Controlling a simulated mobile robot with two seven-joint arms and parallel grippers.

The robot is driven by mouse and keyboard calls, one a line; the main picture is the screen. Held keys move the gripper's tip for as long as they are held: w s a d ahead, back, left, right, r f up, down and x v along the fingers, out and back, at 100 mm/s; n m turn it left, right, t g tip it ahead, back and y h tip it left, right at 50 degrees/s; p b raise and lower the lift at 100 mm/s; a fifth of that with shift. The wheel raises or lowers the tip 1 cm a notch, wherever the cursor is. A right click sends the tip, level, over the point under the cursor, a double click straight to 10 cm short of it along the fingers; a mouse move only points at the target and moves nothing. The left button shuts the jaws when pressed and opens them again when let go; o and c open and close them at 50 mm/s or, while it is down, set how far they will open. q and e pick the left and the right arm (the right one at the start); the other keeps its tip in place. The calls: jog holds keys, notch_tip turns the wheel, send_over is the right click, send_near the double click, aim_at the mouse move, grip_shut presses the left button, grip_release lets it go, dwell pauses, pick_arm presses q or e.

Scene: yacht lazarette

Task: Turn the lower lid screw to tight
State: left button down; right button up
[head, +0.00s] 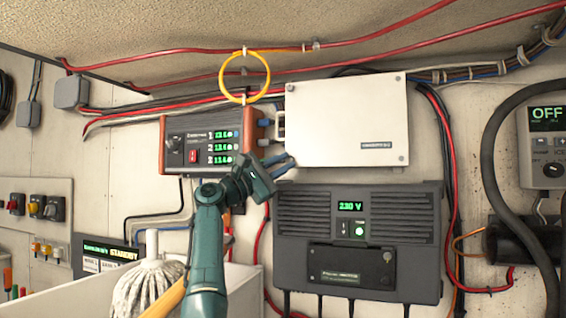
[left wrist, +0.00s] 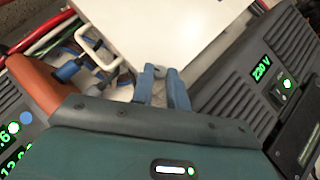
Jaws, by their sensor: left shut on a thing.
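The white lid (head: 345,120) is a flat plate on the wall box, with screw heads showing near its upper corners and its lower right corner. My left gripper (head: 287,163) is at the lid's lower left corner. Its blue fingers are closed together there and hide the lower left screw that they grip. In the left wrist view the two fingertips (left wrist: 160,73) meet the corner of the white lid (left wrist: 195,35). The screw itself and its turn angle cannot be seen. My right gripper is not in view.
An orange-ended meter box (head: 185,143) with green readouts is close left of the gripper. A dark ribbed unit (head: 405,222) reading 230 V sits just below the lid. A yellow cable loop (head: 222,78) hangs above. A mop head (head: 148,285) stands at lower left.

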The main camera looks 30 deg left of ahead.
pick_arm(q)
jog(key=m+g, duration=0.2)
jog(key=shift+a+r+m+h, duration=0.2)
jog(key=shift+m+h, duration=0.1)
jog(key=shift+m, duration=0.1)
jog(key=shift+r+m+g, duration=0.15)
jog(key=shift+m+g, duration=0.55)
jog(key=shift+m, duration=0.2)
jog(key=c, duration=1.4)
grip_release()
jog(key=shift+o, duration=0.2)
jog(key=shift+d, duration=0.1)
